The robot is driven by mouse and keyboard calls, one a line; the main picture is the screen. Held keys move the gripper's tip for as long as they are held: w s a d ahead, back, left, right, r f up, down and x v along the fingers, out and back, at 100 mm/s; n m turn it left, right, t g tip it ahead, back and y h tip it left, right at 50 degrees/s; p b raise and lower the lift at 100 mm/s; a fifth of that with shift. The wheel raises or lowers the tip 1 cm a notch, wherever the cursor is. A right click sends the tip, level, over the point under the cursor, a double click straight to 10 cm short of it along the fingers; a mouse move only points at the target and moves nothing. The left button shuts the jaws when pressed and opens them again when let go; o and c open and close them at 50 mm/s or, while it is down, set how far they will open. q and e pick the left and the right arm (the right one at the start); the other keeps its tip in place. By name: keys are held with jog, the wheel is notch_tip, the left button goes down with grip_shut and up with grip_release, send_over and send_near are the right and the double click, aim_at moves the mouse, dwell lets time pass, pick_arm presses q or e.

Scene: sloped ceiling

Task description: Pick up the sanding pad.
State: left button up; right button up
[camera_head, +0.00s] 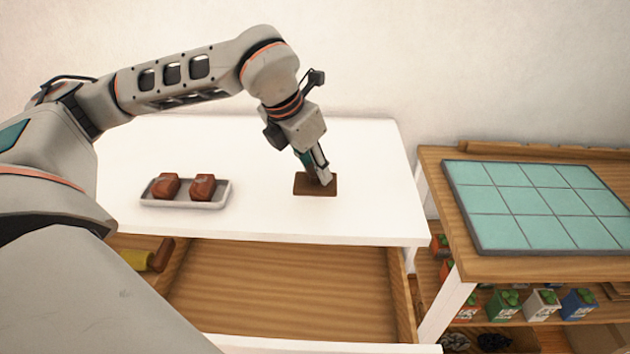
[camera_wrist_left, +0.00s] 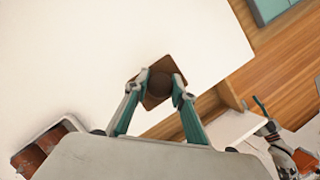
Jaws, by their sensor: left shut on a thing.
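The sanding pad (camera_head: 301,184) is a flat brown rectangle on the white tabletop, right of the middle. In the left wrist view the pad (camera_wrist_left: 178,67) has a dark round knob (camera_wrist_left: 160,84) on top. My left gripper (camera_head: 324,177) comes down on it from above, and its fingers hide part of it. In the left wrist view the two fingertips (camera_wrist_left: 161,88) are on either side of the knob, shut on it. The pad appears to rest on the table.
A white tray (camera_head: 188,204) with two reddish-brown blocks stands left on the white table (camera_head: 255,222). Below is an open wooden drawer (camera_head: 280,285) with a yellow item (camera_head: 136,259) at its left. A wooden bench (camera_head: 436,180) with a teal tiled panel (camera_head: 535,205) stands right.

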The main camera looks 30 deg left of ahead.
pick_arm(q)
notch_tip(320, 180, up, 15)
jog(key=p, duration=0.1)
jog(key=shift+p, duration=0.35)
jog(key=o, duration=0.4)
jog(key=shift+c, duration=1.4)
jog(key=shift+f, duration=0.1)
